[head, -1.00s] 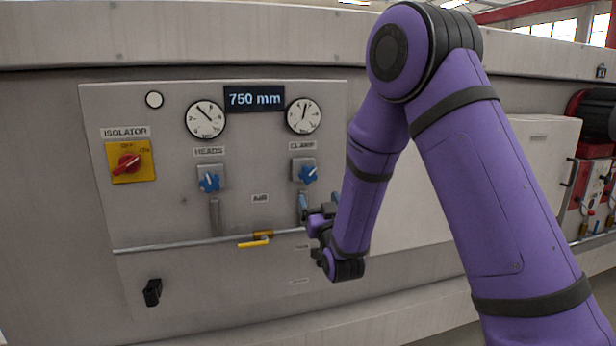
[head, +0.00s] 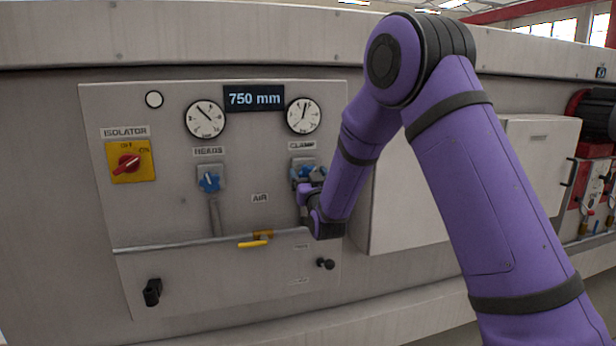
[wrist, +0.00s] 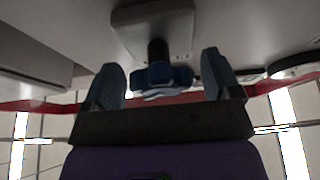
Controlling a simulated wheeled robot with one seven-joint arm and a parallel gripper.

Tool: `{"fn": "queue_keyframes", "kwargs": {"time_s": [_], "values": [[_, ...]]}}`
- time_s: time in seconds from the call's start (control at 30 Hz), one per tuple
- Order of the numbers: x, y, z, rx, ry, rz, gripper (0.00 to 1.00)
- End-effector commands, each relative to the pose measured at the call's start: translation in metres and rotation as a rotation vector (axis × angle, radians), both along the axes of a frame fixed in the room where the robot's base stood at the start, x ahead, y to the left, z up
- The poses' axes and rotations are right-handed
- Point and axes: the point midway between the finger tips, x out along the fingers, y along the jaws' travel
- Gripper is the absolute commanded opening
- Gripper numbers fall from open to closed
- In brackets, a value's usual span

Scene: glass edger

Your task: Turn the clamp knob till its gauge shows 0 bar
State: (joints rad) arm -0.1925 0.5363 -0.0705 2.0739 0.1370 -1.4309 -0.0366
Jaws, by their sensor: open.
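The blue clamp knob (head: 306,170) sits under the CLAMP label on the grey panel, partly hidden by my gripper in the head view. The clamp gauge (head: 303,116) is the right dial above it; its needle points up, slightly right of vertical, and its numbers are too small to read. My gripper (head: 308,180) is at the knob. In the wrist view the knob (wrist: 163,78) lies between the two open fingers of my gripper (wrist: 160,82), with a gap on each side.
The heads gauge (head: 205,118) and blue heads knob (head: 209,181) are to the left. A red isolator switch (head: 129,162) on yellow is further left. A yellow-handled air valve (head: 254,244) on a pipe is below. A light box (head: 410,190) juts out to the right.

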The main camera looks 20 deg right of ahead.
Motion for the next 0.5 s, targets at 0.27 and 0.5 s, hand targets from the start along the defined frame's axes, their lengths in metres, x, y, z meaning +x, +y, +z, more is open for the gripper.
{"fn": "queue_keyframes", "kwargs": {"time_s": [0.27,0.5], "values": [[-0.0003,0.0000,0.0000,0.000,0.000,0.000,0.48],[-0.0004,0.0000,-0.0001,-0.004,0.000,0.000,0.34]]}}
